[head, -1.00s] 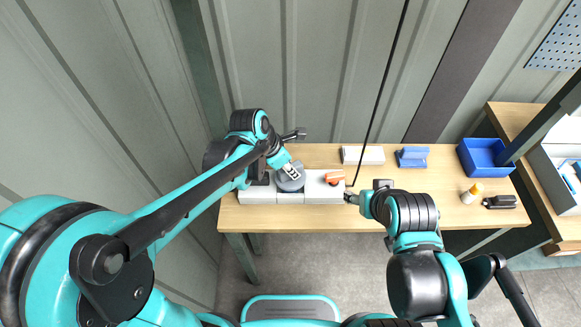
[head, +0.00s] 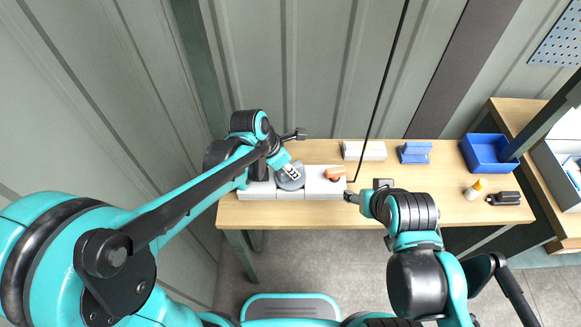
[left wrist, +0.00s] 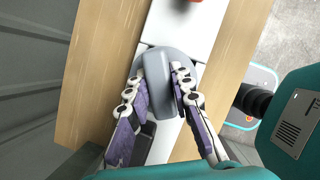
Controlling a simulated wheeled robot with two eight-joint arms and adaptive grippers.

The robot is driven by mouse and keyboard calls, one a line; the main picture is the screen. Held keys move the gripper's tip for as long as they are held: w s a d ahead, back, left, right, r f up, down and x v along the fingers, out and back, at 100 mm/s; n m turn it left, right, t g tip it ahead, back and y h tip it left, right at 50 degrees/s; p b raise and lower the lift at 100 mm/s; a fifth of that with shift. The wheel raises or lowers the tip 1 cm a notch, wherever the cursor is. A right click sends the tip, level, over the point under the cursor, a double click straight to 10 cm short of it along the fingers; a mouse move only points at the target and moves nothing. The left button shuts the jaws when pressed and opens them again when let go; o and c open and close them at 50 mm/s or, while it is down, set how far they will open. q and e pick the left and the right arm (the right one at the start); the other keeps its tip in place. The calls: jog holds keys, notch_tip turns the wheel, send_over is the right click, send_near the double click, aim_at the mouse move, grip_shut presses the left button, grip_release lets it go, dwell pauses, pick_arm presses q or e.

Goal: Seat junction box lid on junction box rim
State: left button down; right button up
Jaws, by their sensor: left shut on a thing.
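The grey round lid (head: 290,184) with a raised grip bar is over the middle of a row of white blocks at the left of the table. My left gripper (head: 291,171) is shut on the grip bar, which shows between its fingers in the left wrist view (left wrist: 156,68). The lid covers what is under it, so I see no junction box rim and cannot tell whether the lid touches it. My right gripper (head: 350,197) is at the right end of the white row, small and partly hidden; its fingers are unclear.
An orange part (head: 336,173) sits on the right white block (head: 322,187). A white box (head: 364,151), a blue holder (head: 414,152), a blue bin (head: 487,154), a yellow-topped bottle (head: 474,192) and a black device (head: 503,198) stand farther right. The table centre is fairly clear.

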pick_arm(q)
jog(key=c, duration=1.3)
grip_release()
jog(key=shift+f, duration=0.1)
jog(key=shift+o, duration=0.2)
jog(key=v, duration=1.2)
jog(key=s+a+f+m+t+y+b, duration=0.2)
jog(key=s+a+f+m, duration=0.2)
jog(key=a+m, duration=0.3)
jog(key=s+a+f+m+t+y+b, duration=0.2)
jog(key=s+a+f+m, duration=0.2)
jog(key=m, duration=1.3)
jog(key=s+a, duration=0.1)
jog(key=a, duration=0.1)
jog(key=shift+s+a+t, duration=0.35)
jog(key=shift+s+t, duration=0.05)
